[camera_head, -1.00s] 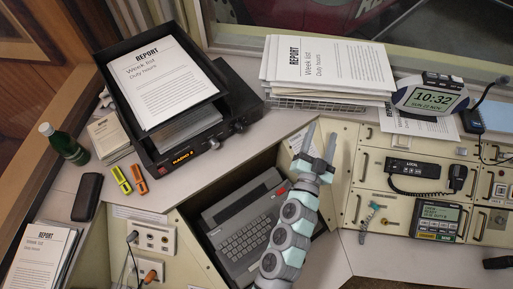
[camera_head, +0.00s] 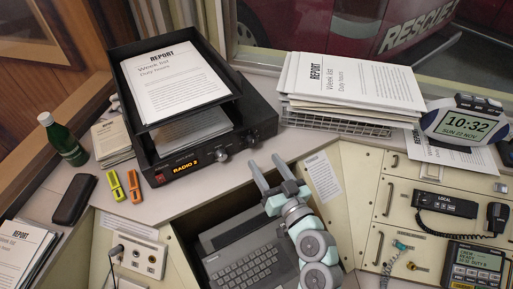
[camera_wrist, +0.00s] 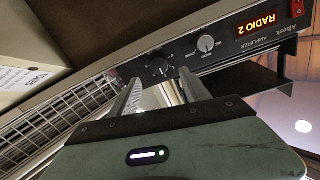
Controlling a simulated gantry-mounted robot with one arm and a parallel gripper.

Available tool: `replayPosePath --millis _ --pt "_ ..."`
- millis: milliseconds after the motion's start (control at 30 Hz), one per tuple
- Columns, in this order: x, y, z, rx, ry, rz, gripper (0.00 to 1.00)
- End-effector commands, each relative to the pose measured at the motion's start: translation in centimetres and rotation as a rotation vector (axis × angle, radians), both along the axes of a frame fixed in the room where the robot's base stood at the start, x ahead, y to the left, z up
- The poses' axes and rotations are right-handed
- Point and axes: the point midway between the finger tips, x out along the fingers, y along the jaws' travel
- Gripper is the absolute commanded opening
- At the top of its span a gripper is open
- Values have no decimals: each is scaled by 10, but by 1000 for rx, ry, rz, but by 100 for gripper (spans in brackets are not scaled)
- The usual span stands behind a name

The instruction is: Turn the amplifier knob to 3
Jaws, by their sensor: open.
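The black amplifier (camera_head: 262,110) stands under the paper tray, its orange display (camera_head: 186,167) reading RADIO 2. Its front has two knobs: a light-faced knob (camera_head: 221,155) and a darker knob (camera_head: 253,140) near the right end. The wrist view shows the silver knob (camera_wrist: 206,43) and the black knob (camera_wrist: 160,66) upside down, with small markings too fine to read. My gripper (camera_head: 265,166) is open and empty, in front of the amplifier's right end. In the wrist view my gripper (camera_wrist: 160,88) has its fingers pointing toward the black knob; I cannot tell whether they touch it.
The black paper tray (camera_head: 143,141) sits on top of the amplifier. A wire rack (camera_head: 335,121) with papers stands close to the right. A keyboard unit (camera_head: 245,258) is recessed below my arm.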

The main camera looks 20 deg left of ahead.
Motion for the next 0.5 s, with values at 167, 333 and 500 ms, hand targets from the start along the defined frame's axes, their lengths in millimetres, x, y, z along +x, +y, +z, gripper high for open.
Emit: replayPosePath --millis 167,333,500 --pt "23 28 0 1 3 4 55" --pt "39 45 1 1 -1 1 55" --pt "46 52 0 1 2 -1 55"
